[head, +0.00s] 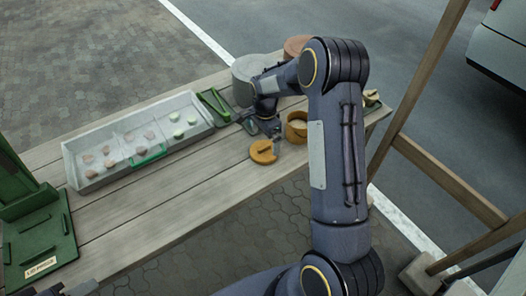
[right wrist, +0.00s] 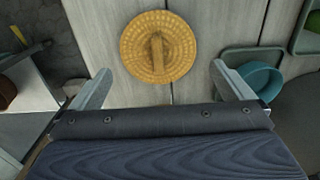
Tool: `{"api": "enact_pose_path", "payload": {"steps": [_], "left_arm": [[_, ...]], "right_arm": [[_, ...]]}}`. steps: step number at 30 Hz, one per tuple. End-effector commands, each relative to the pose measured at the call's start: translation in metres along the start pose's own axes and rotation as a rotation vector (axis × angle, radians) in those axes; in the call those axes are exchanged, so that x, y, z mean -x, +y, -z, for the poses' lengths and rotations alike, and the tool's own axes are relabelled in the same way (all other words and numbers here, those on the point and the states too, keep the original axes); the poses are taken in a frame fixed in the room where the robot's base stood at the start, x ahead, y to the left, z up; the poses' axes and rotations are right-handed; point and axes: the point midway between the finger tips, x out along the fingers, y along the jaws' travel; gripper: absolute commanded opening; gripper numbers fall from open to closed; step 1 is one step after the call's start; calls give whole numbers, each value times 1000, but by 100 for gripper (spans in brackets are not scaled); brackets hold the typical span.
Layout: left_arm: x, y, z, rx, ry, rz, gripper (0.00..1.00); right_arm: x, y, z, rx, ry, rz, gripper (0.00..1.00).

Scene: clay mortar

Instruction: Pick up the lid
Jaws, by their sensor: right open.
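The lid (head: 263,152) is a round, yellow-orange disc lying flat on the wooden table. In the right wrist view the lid (right wrist: 158,46) has a woven texture and a raised bar handle across its middle. My right gripper (head: 275,134) is close to the lid in the head view. In the right wrist view my right gripper (right wrist: 162,88) is open, its two fingers wide apart, with nothing between them. The lid lies ahead of the fingertips, apart from them. A small grey part, likely of my left gripper (head: 80,289), shows at the bottom left edge; its jaws are not clear.
A brown open pot (head: 297,128) stands right of the lid. A pale tray (head: 72,165) with several small lumps lies left. A grey round container (head: 246,72) stands behind. A green stand (head: 45,240) is at front left. The table's middle front is clear.

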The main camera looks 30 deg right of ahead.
Motion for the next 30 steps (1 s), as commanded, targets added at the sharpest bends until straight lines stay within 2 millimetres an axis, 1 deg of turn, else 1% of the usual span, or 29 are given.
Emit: {"api": "enact_pose_path", "payload": {"steps": [6, 9, 12, 17, 18, 25, 30], "left_arm": [[9, 4, 5, 0, 0, 0, 36], [10, 5, 5, 0, 0, 0, 36], [10, 5, 5, 0, 0, 0, 36], [10, 4, 5, 0, 0, 0, 36], [10, 4, 5, 0, 0, 0, 36], [10, 4, 5, 0, 0, 0, 36], [10, 4, 5, 0, 0, 0, 36]], "right_arm": [[-32, 4, 0, 2, -2, -4, 100], [-43, 3, 0, 2, -2, -2, 100], [-48, 3, 0, 2, -1, 0, 100], [-48, 2, 0, 2, -1, 1, 100], [-48, 2, 0, 2, -1, 1, 99], [-48, 2, 0, 3, -1, 1, 69], [-48, 2, 0, 3, -1, 1, 68]]}}
